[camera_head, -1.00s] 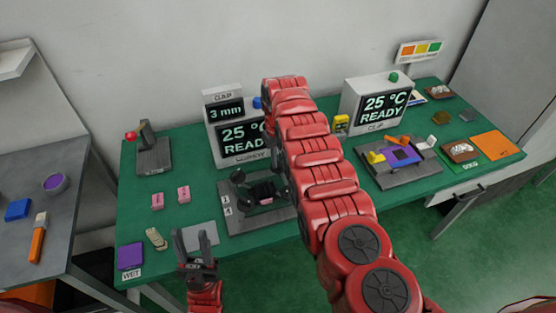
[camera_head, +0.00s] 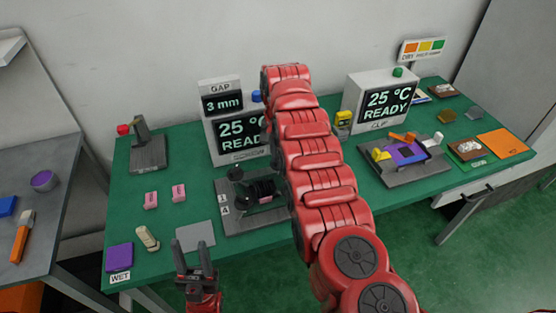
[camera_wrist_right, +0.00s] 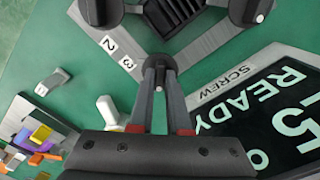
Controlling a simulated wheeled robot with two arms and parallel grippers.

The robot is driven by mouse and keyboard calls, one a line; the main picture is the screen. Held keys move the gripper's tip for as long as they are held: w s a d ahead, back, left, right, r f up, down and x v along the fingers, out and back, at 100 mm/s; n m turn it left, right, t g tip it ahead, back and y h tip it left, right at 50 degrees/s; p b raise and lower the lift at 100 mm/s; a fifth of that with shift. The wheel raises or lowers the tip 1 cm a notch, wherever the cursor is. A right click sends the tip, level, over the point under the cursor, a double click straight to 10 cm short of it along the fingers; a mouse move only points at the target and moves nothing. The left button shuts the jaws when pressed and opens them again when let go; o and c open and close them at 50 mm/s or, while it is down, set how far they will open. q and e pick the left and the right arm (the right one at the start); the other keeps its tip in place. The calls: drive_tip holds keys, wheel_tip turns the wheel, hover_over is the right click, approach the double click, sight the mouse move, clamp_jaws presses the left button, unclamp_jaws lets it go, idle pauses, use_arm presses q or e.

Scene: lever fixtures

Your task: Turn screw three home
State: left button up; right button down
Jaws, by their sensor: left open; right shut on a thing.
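The screw fixture is a grey plate (camera_head: 232,223) with a black clamp-like body (camera_head: 258,192), on the green table left of my right arm. In the right wrist view its plate (camera_wrist_right: 195,62) carries black knobs and the labels 2 and 3. My right gripper (camera_wrist_right: 158,80) is shut on a round black screw knob (camera_wrist_right: 158,63) near label 3. My right arm hides that gripper and knob in the head view. My left gripper (camera_head: 194,262) is open and empty at the table's front edge, fingers pointing up, apart from the fixture.
A SCREW display (camera_head: 238,137) reading 25 °C READY stands behind the fixture; a GAP display (camera_head: 221,103) above reads 3 mm. A CLIP display (camera_head: 386,103) and clip fixture (camera_head: 405,165) stand right. Pink blocks (camera_head: 179,193) and a lever fixture (camera_head: 147,152) are left.

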drive_tip(key=m+b, duration=0.1)
drive_tip(key=m, duration=0.2)
drive_tip(key=shift+m, duration=0.3)
drive_tip(key=m+b, duration=0.1)
drive_tip(key=m, duration=0.2)
drive_tip(key=shift+m, duration=0.3)
drive_tip(key=m, duration=0.5)
drive_tip(key=shift+r+m, duration=0.1)
drive_tip(key=shift+m, duration=0.2)
drive_tip(key=m, duration=0.5)
drive_tip(key=c, duration=0.9)
unclamp_jaws()
